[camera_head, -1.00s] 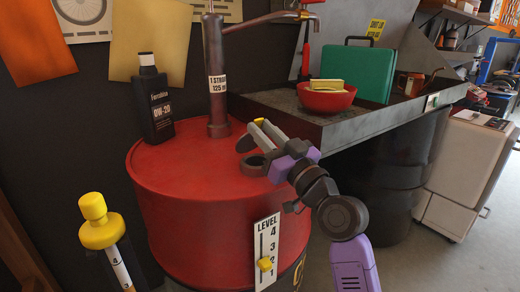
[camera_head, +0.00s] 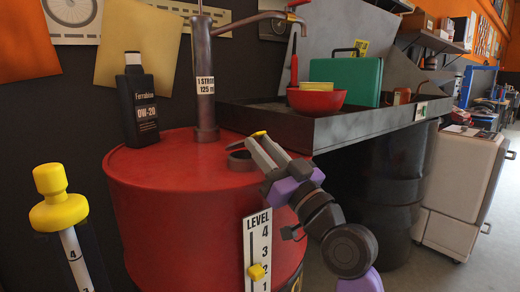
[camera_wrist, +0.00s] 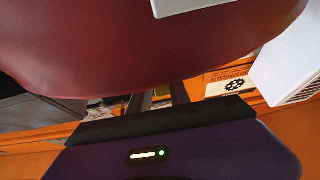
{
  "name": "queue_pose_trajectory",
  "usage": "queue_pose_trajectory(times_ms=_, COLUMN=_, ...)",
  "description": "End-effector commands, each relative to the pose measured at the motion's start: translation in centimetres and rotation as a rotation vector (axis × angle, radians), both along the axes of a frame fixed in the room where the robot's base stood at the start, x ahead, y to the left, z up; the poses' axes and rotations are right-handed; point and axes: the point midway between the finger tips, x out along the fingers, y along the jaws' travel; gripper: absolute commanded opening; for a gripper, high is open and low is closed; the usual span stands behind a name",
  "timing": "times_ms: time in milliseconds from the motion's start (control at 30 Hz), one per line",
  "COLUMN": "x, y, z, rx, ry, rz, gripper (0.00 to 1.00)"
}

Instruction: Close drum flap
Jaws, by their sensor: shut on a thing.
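The red drum (camera_head: 160,185) stands upright at centre left, with a dark round filler ring (camera_head: 240,163) on its top near the right edge. A dark flap piece (camera_head: 236,145) shows just above the ring, partly hidden by the fingers; its exact angle is hard to tell. My gripper (camera_head: 257,146) reaches in from the right, fingers over the drum top beside the ring. It is shut on the flap, with a small yellow tab (camera_head: 258,133) at the fingertips. The wrist view shows a large dark red curved surface (camera_wrist: 150,45), and the fingertips are largely hidden.
A pump (camera_head: 205,80) and a black oil bottle (camera_head: 138,105) stand on the drum. A grey tray (camera_head: 345,130) with a red bowl (camera_head: 318,99) and green case (camera_head: 352,82) lies behind my gripper. A yellow-capped gauge (camera_head: 57,200) stands at left.

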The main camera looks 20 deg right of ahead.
Motion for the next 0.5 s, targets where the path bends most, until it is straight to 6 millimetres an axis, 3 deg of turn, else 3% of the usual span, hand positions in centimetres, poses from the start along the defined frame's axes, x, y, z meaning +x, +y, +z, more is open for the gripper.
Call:
queue_pose_trajectory(times_ms=33, x=0.31, y=0.09, z=-1.38, rx=-0.005, ry=0.019, rz=0.002, gripper=0.0)
queue_pose_trajectory(times_ms=500, x=0.14, y=0.07, z=-1.86, rx=-0.005, ry=0.019, rz=0.002, gripper=0.0)
